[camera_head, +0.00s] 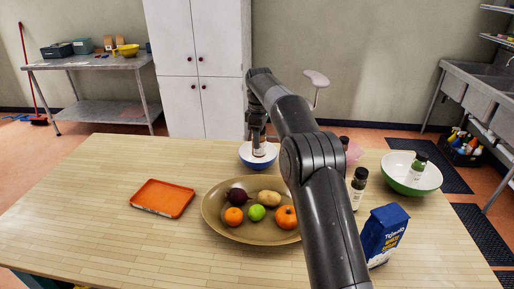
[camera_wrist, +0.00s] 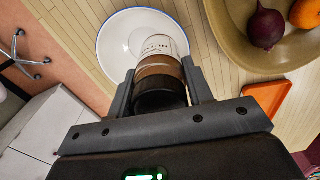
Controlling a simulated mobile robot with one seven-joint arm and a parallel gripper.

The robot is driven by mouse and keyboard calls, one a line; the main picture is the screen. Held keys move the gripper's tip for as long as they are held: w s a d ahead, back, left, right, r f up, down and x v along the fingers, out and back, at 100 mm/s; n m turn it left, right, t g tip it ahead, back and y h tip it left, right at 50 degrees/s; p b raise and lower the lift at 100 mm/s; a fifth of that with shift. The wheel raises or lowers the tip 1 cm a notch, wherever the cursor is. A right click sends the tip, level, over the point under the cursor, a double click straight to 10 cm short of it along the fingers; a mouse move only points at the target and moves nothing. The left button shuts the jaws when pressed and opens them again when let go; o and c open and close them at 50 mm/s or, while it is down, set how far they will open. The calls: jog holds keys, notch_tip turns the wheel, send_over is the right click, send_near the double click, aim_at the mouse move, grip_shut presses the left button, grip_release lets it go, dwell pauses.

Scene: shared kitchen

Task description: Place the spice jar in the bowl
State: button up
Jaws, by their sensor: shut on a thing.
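My gripper (camera_wrist: 159,88) is shut on a spice jar (camera_wrist: 158,50) with a black lid, brown contents and a clear, printed end. In the wrist view the lid end is toward the palm and the clear end points at the bowl. The white bowl with a blue rim (camera_wrist: 108,63) is behind the jar in that view. In the head view my gripper (camera_head: 258,136) is directly over the blue-and-white bowl (camera_head: 257,163) at the table's far side. The jar is low at the bowl's opening; I cannot tell whether it touches the inside.
A brown platter of produce (camera_head: 212,221) lies in front of the bowl, with an orange tray (camera_head: 162,197) to its left. At right are a green-and-white bowl (camera_head: 425,183) holding a bottle, a dark-capped jar (camera_head: 357,187) and a blue bag (camera_head: 385,235). The table's left is clear.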

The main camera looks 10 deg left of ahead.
jog(key=shift+a+f, duration=0.35)
jog(key=shift+a, duration=0.05)
jog(key=shift+f, duration=1.8)
jog(key=shift+f, duration=0.1)
jog(key=shift+f, duration=0.25)
jog(key=o, duration=1.1)
notch_tip(320, 180, up, 12)
jog(key=shift+w+f, duration=0.1)
jog(key=shift+f, duration=0.05)
jog(key=shift+r, duration=0.5)
